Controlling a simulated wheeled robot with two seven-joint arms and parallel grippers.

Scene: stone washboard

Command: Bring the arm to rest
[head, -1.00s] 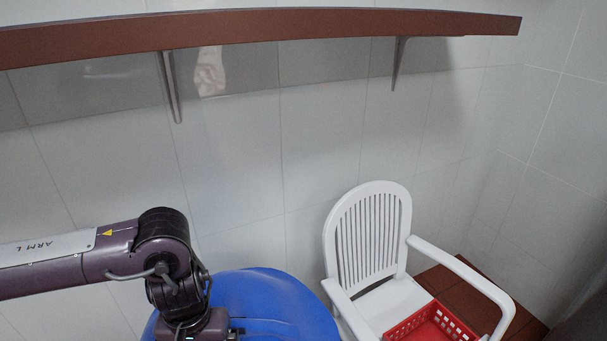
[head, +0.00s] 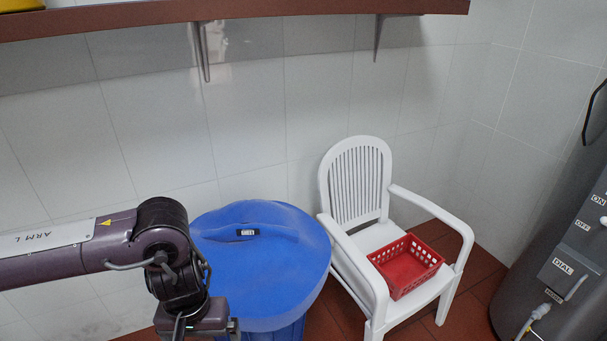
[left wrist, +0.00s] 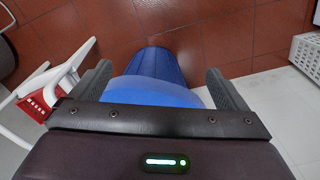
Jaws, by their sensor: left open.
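My left arm (head: 70,250) comes in from the left in the head view, bent downward at the wrist in front of the blue bin. Its gripper end is at the bottom edge there, and the fingertips are cut off. In the left wrist view my left gripper (left wrist: 158,70) is open, its two dark fingers wide apart with nothing held between them. The blue bin (left wrist: 150,68) shows behind and below the gap. My right gripper is in neither view.
The lidded blue bin (head: 285,255) stands by the tiled wall. Right of it, a white chair (head: 355,180) holds a red basket (head: 405,270). A grey machine (head: 560,240) stands far right. A brown shelf (head: 270,12) runs above. A pale crate (left wrist: 306,55) shows in the left wrist view.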

